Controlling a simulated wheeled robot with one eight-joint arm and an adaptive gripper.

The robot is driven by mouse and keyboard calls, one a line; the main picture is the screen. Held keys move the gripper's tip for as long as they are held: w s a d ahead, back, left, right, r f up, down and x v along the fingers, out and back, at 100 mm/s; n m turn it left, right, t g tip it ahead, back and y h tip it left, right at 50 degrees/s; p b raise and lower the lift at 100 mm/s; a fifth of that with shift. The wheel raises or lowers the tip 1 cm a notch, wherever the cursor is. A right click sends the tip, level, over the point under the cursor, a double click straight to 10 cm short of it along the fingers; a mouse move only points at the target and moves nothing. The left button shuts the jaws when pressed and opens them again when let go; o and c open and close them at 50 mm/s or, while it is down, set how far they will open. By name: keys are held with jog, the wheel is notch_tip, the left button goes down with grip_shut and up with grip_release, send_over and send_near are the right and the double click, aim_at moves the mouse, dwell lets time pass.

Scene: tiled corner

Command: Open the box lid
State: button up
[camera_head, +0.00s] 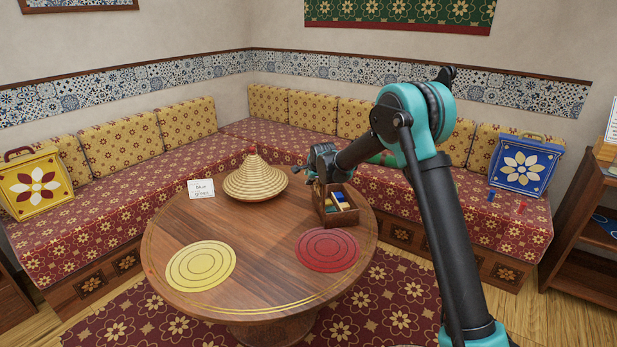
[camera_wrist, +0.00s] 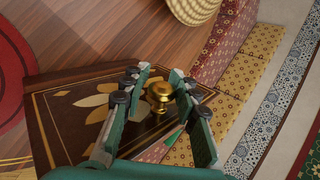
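The small wooden box (camera_head: 340,217) stands on the round table, with its top open toward the head camera. Blue, yellow and other coloured pieces (camera_head: 342,200) show inside. Its dark lid (camera_head: 318,198) is raised and steeply tilted at the box's left side. In the wrist view the lid (camera_wrist: 60,125) has a pale flower inlay and a brass knob (camera_wrist: 158,95). My gripper (camera_wrist: 160,75) has one finger on each side of the knob, closed in around it. In the head view my gripper (camera_head: 322,165) is above the box, and its fingers are hard to make out.
On the table (camera_head: 215,225) lie a yellow round mat (camera_head: 201,266) and a red round mat (camera_head: 328,250). A woven cone (camera_head: 255,180) and a small card (camera_head: 201,189) stand left of the box. Cushioned benches (camera_head: 130,185) surround the table's back.

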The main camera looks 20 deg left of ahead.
jog(key=o, duration=0.3)
jog(key=shift+o, duration=0.2)
jog(key=v, duration=1.2)
jog(key=shift+w, duration=0.1)
